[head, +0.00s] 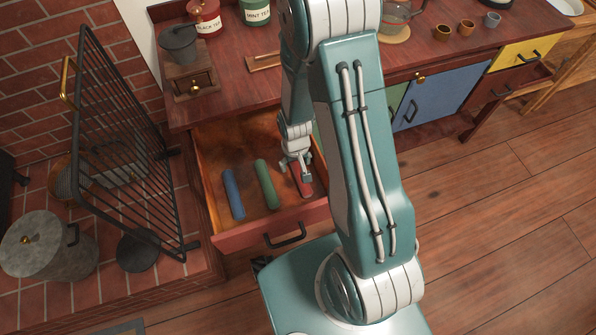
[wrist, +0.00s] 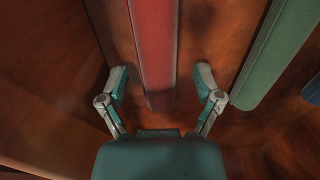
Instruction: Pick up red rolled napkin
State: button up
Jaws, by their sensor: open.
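The red rolled napkin (head: 302,181) lies in the open wooden drawer, at the right of the row of rolled napkins. In the wrist view the red napkin (wrist: 154,45) runs from the top edge down to between my fingers. My gripper (head: 297,160) is down in the drawer at the red napkin, and hides part of it. In the wrist view my gripper (wrist: 162,84) is open, with one finger on each side of the napkin's near end. A gap shows between each finger and the napkin.
A green rolled napkin (head: 266,184) and a blue rolled napkin (head: 233,194) lie left of the red one in the drawer (head: 262,236). The green napkin (wrist: 278,55) is close to my right-hand finger in the wrist view. A black fire screen (head: 122,150) stands left of the drawer.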

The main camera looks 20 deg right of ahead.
jog(key=shift+d+f, duration=0.15)
jog(key=shift+f, duration=0.15)
grip_shut()
